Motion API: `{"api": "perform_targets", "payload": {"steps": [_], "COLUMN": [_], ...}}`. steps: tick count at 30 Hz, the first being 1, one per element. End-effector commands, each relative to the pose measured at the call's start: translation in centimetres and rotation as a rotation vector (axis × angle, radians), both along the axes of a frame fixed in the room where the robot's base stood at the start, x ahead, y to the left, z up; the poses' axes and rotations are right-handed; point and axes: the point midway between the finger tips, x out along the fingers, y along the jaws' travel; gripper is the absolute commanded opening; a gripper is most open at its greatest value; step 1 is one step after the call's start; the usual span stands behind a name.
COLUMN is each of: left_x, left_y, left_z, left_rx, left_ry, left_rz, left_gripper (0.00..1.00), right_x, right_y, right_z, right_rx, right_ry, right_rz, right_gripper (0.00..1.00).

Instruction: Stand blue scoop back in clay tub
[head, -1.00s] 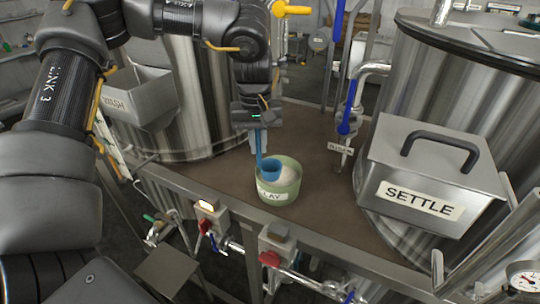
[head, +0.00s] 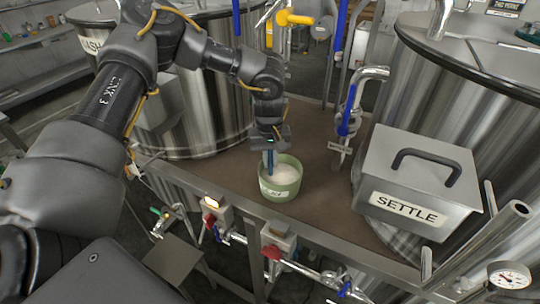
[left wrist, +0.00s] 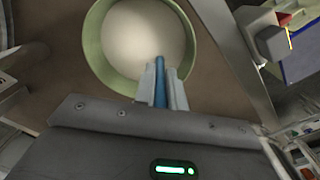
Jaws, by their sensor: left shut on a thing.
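The clay tub (head: 281,191) is a round green pot with white powder in it, standing on the brown bench top. It also shows in the left wrist view (left wrist: 96,60). My left gripper (head: 268,151) points down over the tub's back left side, shut on the blue scoop (head: 270,160). In the left wrist view, the fingers (left wrist: 163,80) pinch the scoop's blue handle (left wrist: 160,88) at the tub's rim. The handle looks upright. The scoop's cup is hidden, and I cannot tell whether it rests in the powder. My right gripper is not in view.
A grey lidded box marked SETTLE (head: 420,180) stands to the right of the tub. Large steel tanks (head: 205,110) rise behind left and at right. A metal rail (head: 330,255) with valves runs along the front edge. The bench around the tub is clear.

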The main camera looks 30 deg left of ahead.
Motion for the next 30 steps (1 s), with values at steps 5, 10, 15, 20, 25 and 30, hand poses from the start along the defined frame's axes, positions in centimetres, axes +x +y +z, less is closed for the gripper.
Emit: {"api": "perform_targets", "payload": {"steps": [5, 10, 15, 20, 25, 30], "left_x": [0.0, 0.0, 0.0, 0.0, 0.1, 0.1], "left_y": [0.0, 0.0, 0.0, 0.0, 0.0, 0.0], "left_z": [-0.1, -0.4, -0.4, -0.4, 0.2, 2.7], "left_rx": [0.0, 0.0, 0.0, 0.0, 0.0, 0.0], "left_ry": [0.0, 0.0, 0.0, 0.0, -0.002, -0.007], "left_rz": [0.0, -0.001, -0.001, -0.001, -0.001, -0.001], "left_gripper": [0.0, 0.17, 0.34, 0.34, 0.34, 0.34], "right_x": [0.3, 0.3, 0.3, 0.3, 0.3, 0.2], "right_y": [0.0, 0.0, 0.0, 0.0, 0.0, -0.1], "right_z": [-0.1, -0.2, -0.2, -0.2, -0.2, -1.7], "right_rx": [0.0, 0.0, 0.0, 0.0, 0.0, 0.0], "right_ry": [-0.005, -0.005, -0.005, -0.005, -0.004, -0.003], "right_rz": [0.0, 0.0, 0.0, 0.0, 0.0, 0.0], "right_gripper": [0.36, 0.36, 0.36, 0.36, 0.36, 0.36]}}
